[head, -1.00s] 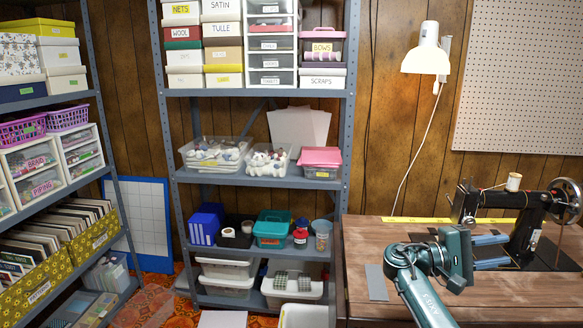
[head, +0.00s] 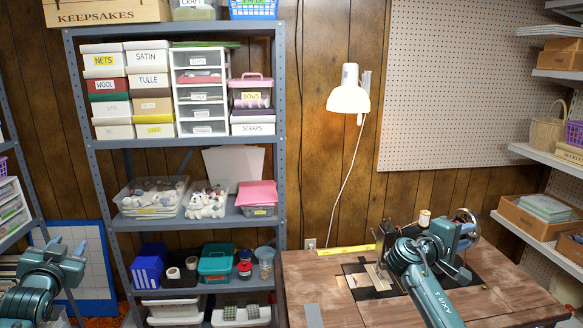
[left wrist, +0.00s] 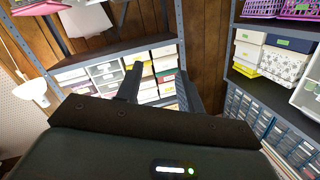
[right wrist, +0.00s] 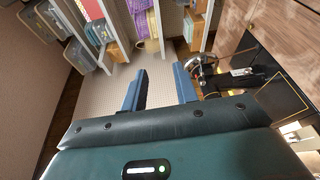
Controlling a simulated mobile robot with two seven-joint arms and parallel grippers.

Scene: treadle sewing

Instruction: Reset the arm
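My left gripper (left wrist: 158,85) is open, with two dark fingers apart and nothing between them. In the head view my left arm shows at the lower left, its gripper (head: 66,248) pointing up in front of the shelves. My right gripper (right wrist: 160,90) is open and empty, with bluish fingers apart. In the head view my right arm comes up from the bottom right and covers part of the black sewing machine (right wrist: 240,82). I cannot tell in the head view how far the right gripper is from the machine. The machine stands on the wooden sewing table (head: 390,310).
A grey metal shelf (head: 282,150) with boxes and bins stands behind, left of the table. A white lamp (head: 348,98) hangs on the wall. A pegboard (head: 450,90) and side shelves with a basket (head: 546,132) are at the right. A yellow ruler (head: 345,250) lies at the table's back.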

